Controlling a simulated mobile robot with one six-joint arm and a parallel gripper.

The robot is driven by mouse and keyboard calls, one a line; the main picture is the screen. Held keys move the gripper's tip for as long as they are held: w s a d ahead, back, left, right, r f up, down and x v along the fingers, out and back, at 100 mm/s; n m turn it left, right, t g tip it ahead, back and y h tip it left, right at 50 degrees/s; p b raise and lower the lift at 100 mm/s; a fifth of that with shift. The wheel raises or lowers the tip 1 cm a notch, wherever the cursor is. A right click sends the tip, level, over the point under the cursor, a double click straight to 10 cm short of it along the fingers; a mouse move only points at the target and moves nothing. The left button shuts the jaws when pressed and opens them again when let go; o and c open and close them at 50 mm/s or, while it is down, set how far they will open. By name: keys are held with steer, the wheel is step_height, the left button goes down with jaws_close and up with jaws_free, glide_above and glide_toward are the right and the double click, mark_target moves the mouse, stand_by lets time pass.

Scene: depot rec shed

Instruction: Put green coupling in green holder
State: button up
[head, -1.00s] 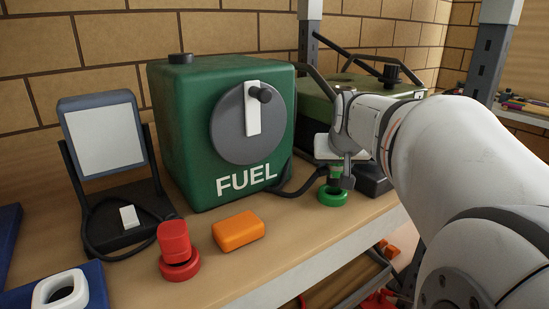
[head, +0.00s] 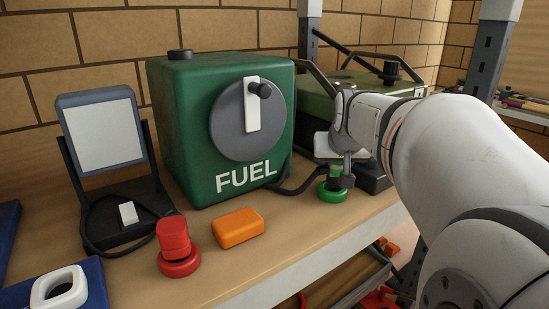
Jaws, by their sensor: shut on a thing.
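The green holder (head: 332,194) is a green ring on the bench, right of the fuel box and near the front edge. The green coupling (head: 335,171) stands at or in the ring's opening, between my gripper's fingers. My gripper (head: 341,176) is shut on the coupling from above. The fingers and wrist cover much of the coupling, so I cannot tell how deep it sits in the ring.
A green FUEL box (head: 180,130) stands left of my gripper, with a black hose running from it. An orange block (head: 239,228) and a red coupling in a red ring (head: 179,265) lie on the bench (head: 290,235). A green machine (head: 360,95) stands behind my arm.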

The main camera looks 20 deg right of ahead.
mark_target(338, 166)
steer(key=shift+f+b, duration=1.3)
steer(key=shift+f, duration=0.2)
stand_by(0.4)
steer(key=o, duration=1.1)
steer(key=shift+c, duration=0.2)
steer(key=shift+r, duration=0.1)
steer(key=p+v, duration=0.1)
steer(key=v, duration=0.6)
steer(key=shift+s+p, duration=0.1)
steer(key=shift+p, duration=0.2)
steer(key=shift+s+a+r, duration=0.15)
steer(key=shift+s+r, duration=0.05)
steer(key=shift+r, duration=0.05)
steer(key=s+a+f+n+g+y+p, duration=0.1)
steer(key=s+a+f+g+p, duration=0.1)
steer(key=s+a+p, duration=0.4)
steer(key=s+a+f+n+g+y+p, duration=0.1)
steer(key=s+a+f+n+g+p, duration=0.1)
steer(key=s+a+p, duration=0.4)
steer(key=s+g+p, duration=0.1)
steer(key=s+p, duration=0.1)
steer(key=p, duration=0.2)
steer(key=shift+s+a, duration=0.3)
steer(key=shift+s, duration=0.05)
